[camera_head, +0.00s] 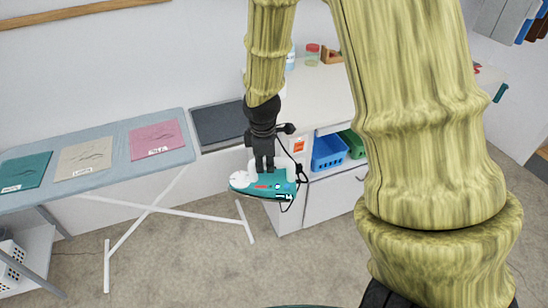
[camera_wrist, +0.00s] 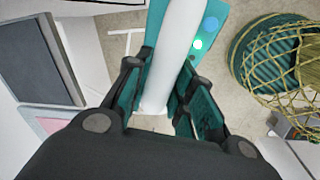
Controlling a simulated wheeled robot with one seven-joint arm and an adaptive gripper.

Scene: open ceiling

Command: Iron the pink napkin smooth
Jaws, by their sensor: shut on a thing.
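The pink napkin (camera_head: 156,139) lies at the right end of the ironing board (camera_head: 95,179), with a few dark crease lines and a small white label on it. A pink corner shows at the left of the wrist view (camera_wrist: 50,124). My gripper (camera_head: 264,166) is shut on the white handle of the teal and white iron (camera_head: 270,188), which hangs in the air to the right of the board, apart from the napkin. In the wrist view the handle (camera_wrist: 175,50) passes between my fingers (camera_wrist: 165,100). The iron's underside is hidden.
A beige napkin (camera_head: 86,158) and a teal napkin (camera_head: 24,172) lie farther left on the board. A dark grey pad (camera_head: 218,124) sits between board and cabinet. The white cabinet (camera_head: 335,195) holds blue (camera_head: 328,152) and green bins. My arm covers much of the right side.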

